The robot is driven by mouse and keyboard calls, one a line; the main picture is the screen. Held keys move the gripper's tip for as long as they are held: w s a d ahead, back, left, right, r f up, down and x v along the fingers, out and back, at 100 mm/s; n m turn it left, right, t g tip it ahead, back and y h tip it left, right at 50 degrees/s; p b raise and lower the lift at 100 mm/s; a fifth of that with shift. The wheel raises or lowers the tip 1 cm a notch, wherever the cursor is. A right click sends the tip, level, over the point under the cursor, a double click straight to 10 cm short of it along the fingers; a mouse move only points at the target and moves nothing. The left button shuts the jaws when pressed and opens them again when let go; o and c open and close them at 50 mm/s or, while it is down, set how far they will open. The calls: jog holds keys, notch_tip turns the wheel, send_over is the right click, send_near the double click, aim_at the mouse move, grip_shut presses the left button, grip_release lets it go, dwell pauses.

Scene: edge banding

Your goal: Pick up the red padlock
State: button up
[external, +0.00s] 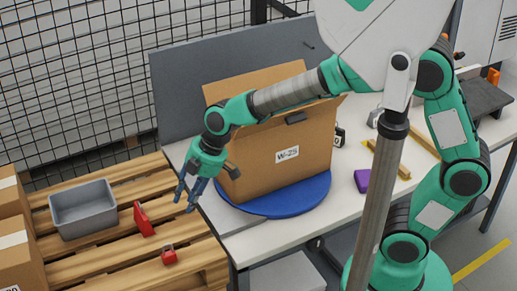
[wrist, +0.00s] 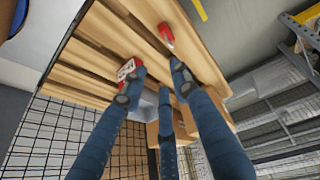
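The red padlock (external: 169,256) lies on the wooden pallet, near its front edge, with a paler shackle end. It also shows in the wrist view (wrist: 166,35), beyond the fingertips. My gripper (external: 187,196) is above the right part of the pallet, up and to the right of the padlock in the external view. Its blue fingers are spread open and empty in the wrist view (wrist: 156,84). The padlock is apart from the fingers, and nothing covers it.
A red upright object (external: 143,219) with a white-marked face stands on the pallet (external: 100,258) near the padlock. A grey bin (external: 83,208) and cardboard boxes (external: 12,215) are further left. The white table (external: 225,215) holds a large open carton (external: 285,155) on a blue disc (external: 300,198).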

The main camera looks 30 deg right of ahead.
jog(key=shift+n, duration=0.6)
jog(key=a+f, duration=0.1)
jog(key=s+a+f, duration=0.1)
jog(key=a, duration=0.1)
jog(key=shift+s+a+f, duration=0.15)
jog(key=shift+f, duration=0.1)
jog(key=shift+f, duration=0.1)
jog(key=shift+b+x, duration=1)
jog(key=shift+x, duration=3.15)
jog(key=shift+s+a+f, duration=0.1)
jog(key=b, duration=0.2)
send_over(171, 249)
jog(key=shift+s+a+f, duration=0.1)
jog(key=shift+s+f, duration=0.05)
jog(key=shift+f, duration=1)
jog(key=shift+s+a+f, duration=0.1)
jog(key=shift+f, duration=1.05)
